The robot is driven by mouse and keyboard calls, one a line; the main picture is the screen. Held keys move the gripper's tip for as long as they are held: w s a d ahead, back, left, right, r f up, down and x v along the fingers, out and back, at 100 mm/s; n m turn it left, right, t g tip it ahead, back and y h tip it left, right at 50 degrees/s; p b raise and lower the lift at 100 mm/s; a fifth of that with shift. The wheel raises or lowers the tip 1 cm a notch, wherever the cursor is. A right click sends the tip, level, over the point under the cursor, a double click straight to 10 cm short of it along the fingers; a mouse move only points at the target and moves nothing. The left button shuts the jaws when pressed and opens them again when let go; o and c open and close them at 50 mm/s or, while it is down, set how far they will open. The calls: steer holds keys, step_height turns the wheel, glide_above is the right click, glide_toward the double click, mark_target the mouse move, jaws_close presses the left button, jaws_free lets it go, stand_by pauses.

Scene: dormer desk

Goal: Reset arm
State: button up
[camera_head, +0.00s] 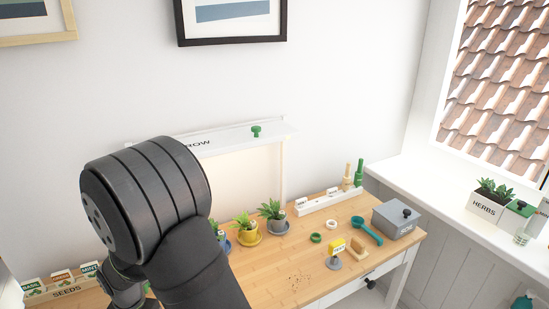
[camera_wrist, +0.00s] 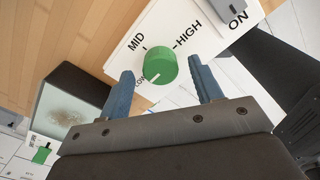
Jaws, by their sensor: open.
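My gripper (camera_wrist: 160,70) shows in the wrist view with its two blue fingers spread apart and nothing held between them. A green knob (camera_wrist: 161,63) on a white panel (camera_wrist: 118,65) appears just beyond and between the fingertips. Its white pointer mark is toward the lower left, near a partly hidden label. The panel also reads MID, HIGH and ON. In the head view my dark arm fills the lower left, and my gripper is hidden there.
Potted plants (camera_head: 246,230) stand on the wooden desk (camera_head: 300,262) beside my arm. A white shelf unit (camera_head: 230,138) is behind. A teal scoop (camera_head: 367,230), a grey box (camera_head: 397,219) and a seeds tray (camera_head: 66,289) are also on the desk. In the wrist view, a dark open box (camera_wrist: 70,95) lies left.

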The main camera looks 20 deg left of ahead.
steer(key=shift+f, duration=0.55)
steer(key=shift+r, duration=0.15)
step_height(320, 180, up, 17)
step_height(320, 180, down, 17)
steer(key=shift+m, duration=0.3)
steer(key=m, duration=0.3)
steer(key=shift+m, duration=0.4)
steer(key=m, duration=0.9)
steer(key=shift+d, duration=0.1)
steer(key=shift+m, duration=2.3)
